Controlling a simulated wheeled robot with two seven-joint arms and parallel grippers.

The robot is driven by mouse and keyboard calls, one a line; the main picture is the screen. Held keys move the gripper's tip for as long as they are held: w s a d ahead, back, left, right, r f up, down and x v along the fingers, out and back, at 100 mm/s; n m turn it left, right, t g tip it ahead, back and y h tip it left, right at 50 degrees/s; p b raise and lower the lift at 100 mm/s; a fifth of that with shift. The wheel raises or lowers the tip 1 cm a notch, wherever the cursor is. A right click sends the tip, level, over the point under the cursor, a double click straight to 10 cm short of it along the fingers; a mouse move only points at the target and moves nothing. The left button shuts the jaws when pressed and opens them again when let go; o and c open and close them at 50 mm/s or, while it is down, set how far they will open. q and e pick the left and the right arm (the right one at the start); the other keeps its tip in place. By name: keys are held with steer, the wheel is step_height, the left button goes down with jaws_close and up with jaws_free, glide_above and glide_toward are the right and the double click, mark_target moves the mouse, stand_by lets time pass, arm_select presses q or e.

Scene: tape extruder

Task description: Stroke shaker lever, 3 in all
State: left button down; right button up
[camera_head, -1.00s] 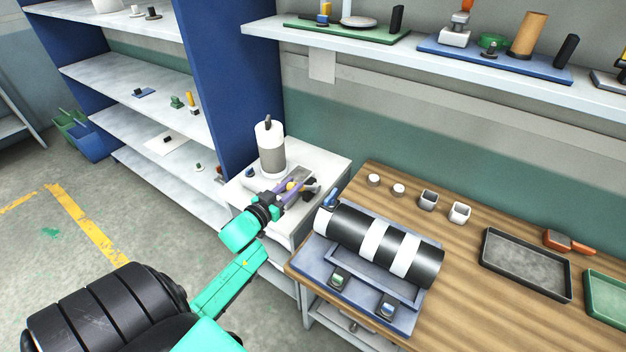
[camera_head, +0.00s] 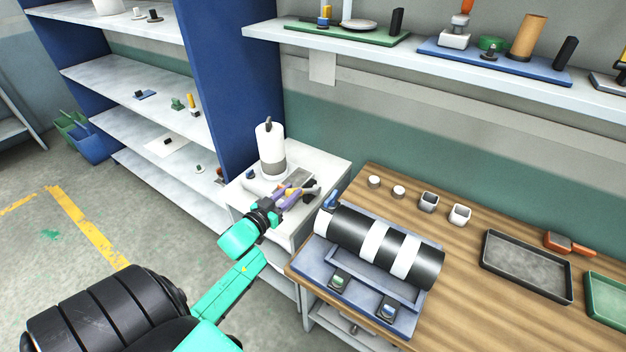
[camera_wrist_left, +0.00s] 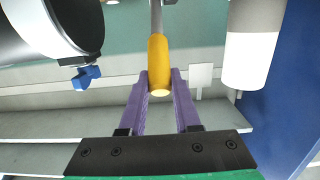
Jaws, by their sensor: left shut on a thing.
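The shaker lever shows in the left wrist view as a grey rod with a yellow handle (camera_wrist_left: 158,62). My left gripper (camera_head: 291,190) is over the small white cabinet in the head view. Its purple fingers (camera_wrist_left: 162,74) are shut on the yellow handle in the left wrist view, one on each side. In the head view the fingers partly hide the lever. A white cylinder with a grey lower band (camera_head: 270,143) stands upright on the cabinet just behind the gripper. My right gripper is not in view.
The cabinet top (camera_head: 325,167) has some bare room at the right. A black and white banded roller (camera_head: 385,245) on a blue base stands on the wooden table (camera_head: 470,270), right of my arm. A blue-sided shelf rack (camera_head: 233,85) stands behind at the left.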

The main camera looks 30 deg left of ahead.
arm_select(q)
steer(key=w+r+p, duration=0.1)
steer(key=w+r, duration=0.1)
steer(key=r, duration=0.1)
steer(key=shift+w+p, duration=0.3)
steer(key=shift+w, duration=0.2)
steer(key=shift+w+r, duration=0.5)
steer(key=shift+w, duration=0.2)
steer(key=shift+w+r, duration=0.45)
steer(key=shift+w, duration=0.2)
steer(key=shift+s+f, duration=0.3)
steer(key=shift+f, duration=0.1)
steer(key=shift+s+f, duration=0.7)
steer(key=shift+s, duration=0.35)
steer(key=shift+s+f, duration=0.9)
steer(key=shift+s, duration=0.15)
